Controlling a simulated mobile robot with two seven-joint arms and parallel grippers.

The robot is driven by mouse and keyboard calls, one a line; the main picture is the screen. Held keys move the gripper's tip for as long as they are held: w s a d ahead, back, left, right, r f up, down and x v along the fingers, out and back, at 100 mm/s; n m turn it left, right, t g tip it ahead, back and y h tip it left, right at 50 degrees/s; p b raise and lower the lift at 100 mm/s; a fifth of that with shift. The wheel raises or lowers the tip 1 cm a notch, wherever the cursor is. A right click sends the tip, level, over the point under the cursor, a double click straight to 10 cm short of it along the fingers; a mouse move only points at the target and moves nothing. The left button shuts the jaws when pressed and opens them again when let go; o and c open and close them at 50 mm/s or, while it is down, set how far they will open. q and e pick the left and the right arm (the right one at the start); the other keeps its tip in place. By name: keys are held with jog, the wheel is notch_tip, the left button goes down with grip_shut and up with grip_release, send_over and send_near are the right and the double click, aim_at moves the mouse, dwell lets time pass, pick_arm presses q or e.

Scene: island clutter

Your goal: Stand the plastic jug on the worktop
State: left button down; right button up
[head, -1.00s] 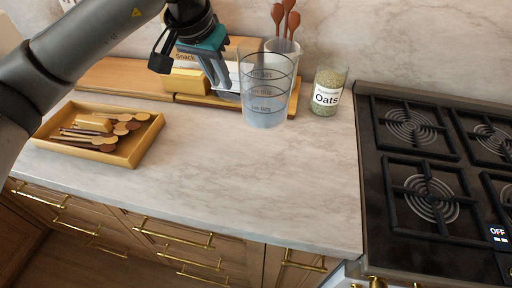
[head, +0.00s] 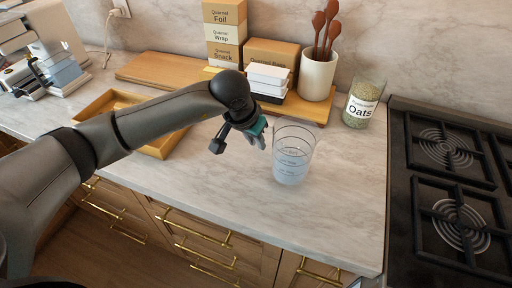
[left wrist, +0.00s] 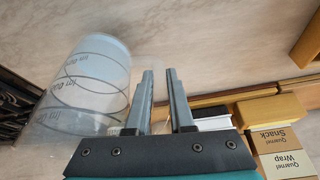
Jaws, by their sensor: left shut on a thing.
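The plastic jug (head: 293,152) is clear, with dark measuring rings and a bluish lower part. It is upright over the front middle of the pale marble worktop (head: 345,190); I cannot tell whether its base touches. My left gripper (head: 257,136) is at the jug's left side, shut on it. In the left wrist view the jug (left wrist: 85,85) is left of the fingers (left wrist: 162,95), which have a narrow gap between them. The part of the jug in their grip is not clearly visible. My right gripper is not in view.
Behind are a wooden board (head: 150,70), stacked boxes (head: 225,35), white packs (head: 268,78), a utensil crock (head: 317,75) and an oats jar (head: 362,103). The hob (head: 450,190) is at right. My left arm partly covers a wooden tray (head: 95,108). Worktop around the jug is clear.

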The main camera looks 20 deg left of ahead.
pick_arm(q)
notch_tip(320, 180, down, 3)
jog(key=shift+r, duration=0.1)
jog(key=c, duration=1.2)
grip_release()
jog(key=shift+f, duration=0.2)
jog(key=shift+c, duration=0.2)
jog(key=o, duration=0.5)
jog(key=shift+c, duration=0.2)
jog(key=shift+r, duration=0.1)
